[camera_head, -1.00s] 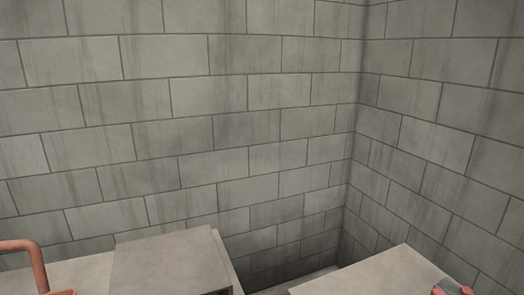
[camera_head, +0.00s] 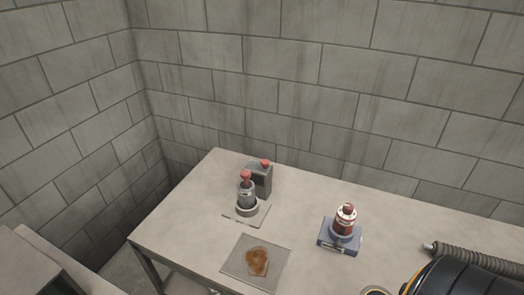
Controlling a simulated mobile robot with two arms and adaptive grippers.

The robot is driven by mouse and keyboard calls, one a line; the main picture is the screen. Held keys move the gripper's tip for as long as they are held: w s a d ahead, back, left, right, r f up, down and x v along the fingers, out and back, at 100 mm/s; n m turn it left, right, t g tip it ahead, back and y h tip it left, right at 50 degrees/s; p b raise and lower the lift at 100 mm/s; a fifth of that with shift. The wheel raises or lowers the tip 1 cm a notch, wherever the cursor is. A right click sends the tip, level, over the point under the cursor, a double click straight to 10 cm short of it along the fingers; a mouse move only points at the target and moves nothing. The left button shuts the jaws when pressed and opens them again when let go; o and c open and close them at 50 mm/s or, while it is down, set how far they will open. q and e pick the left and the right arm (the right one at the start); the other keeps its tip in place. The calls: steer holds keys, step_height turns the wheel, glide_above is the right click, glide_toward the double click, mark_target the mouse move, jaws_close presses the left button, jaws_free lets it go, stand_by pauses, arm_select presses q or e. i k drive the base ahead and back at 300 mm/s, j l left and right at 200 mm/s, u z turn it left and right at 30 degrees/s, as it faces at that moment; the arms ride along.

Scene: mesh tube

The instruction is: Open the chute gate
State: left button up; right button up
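I cannot make out a chute gate for certain in the head view. At the lower left is a grey box-like block (camera_head: 22,262) with a dark recessed face, cut off by the frame edge; I cannot tell whether it belongs to a chute. Neither of my grippers is in view.
A grey table (camera_head: 190,215) holds a red-knobbed device (camera_head: 247,195), a dark canister (camera_head: 262,178), a red-and-white bottle (camera_head: 345,219) on a blue block (camera_head: 339,238), and a brown-stained sheet (camera_head: 240,262). A ribbed hose (camera_head: 478,259) and black rounded object (camera_head: 460,280) are at right.

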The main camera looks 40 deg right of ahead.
mark_target(263, 166)
steer(key=z, duration=1.1)
